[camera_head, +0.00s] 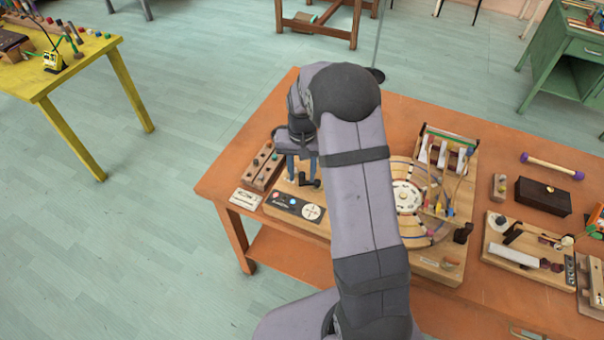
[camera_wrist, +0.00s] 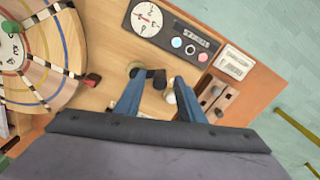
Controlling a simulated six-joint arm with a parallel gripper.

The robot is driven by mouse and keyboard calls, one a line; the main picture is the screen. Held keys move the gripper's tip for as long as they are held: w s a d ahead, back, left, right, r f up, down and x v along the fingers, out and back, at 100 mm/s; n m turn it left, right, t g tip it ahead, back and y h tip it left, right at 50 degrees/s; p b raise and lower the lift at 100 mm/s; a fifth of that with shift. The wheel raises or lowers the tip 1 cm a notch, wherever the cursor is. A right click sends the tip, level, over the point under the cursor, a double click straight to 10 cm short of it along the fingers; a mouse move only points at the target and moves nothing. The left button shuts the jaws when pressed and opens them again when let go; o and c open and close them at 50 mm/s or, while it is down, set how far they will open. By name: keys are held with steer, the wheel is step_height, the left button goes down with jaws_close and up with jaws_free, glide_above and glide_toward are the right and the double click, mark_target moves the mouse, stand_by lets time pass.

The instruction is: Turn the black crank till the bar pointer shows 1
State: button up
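The black crank (camera_wrist: 158,78) is on the light wooden board, and a small part of it shows below my gripper in the head view (camera_head: 313,183). My gripper (camera_wrist: 159,77) has its two blue fingers apart, with the crank's handle between their tips. I cannot tell whether either finger touches it. The gripper also shows in the head view (camera_head: 303,172), pointing down at the board. The round white dial (camera_wrist: 146,18) with numbers and a thin pointer sits on a dark panel beyond the crank. Its reading is too small to tell. The dial also shows in the head view (camera_head: 311,212).
A round wooden disc (camera_wrist: 35,50) with coloured bands lies left of the crank in the wrist view, near a dark red block (camera_wrist: 93,80). A wooden rack (camera_wrist: 215,100) and a label card (camera_wrist: 234,63) lie to the right. My arm hides part of the table (camera_head: 222,180).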

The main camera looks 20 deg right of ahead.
steer(key=shift+r+b, duration=0.9)
steer(key=shift+r, duration=2.4)
steer(key=shift+w+n, duration=0.15)
steer(key=shift+n, duration=0.15)
steer(key=shift+w+d+f+n+t, duration=0.1)
steer(key=shift+w+f+n+t, duration=0.1)
steer(key=shift+w+n+t, duration=0.15)
steer(key=shift+n+g, duration=0.55)
steer(key=shift+g, duration=0.1)
steer(key=s+f, duration=0.4)
steer(key=s, duration=0.1)
steer(key=shift+s+a+f, duration=0.25)
steer(key=shift+a, duration=0.15)
glide_above(310, 220)
steer(key=shift+f+n+g, duration=0.4)
steer(key=shift+f, duration=0.3)
steer(key=s+a+r+n, duration=0.1)
steer(key=s+a+r, duration=0.1)
steer(key=s, duration=0.4)
steer(key=s+a+r+n+t, duration=0.1)
steer(key=s+a+r, duration=0.1)
steer(key=s, duration=0.3)
steer(key=shift+s+a+r, duration=0.35)
steer(key=shift+r, duration=0.55)
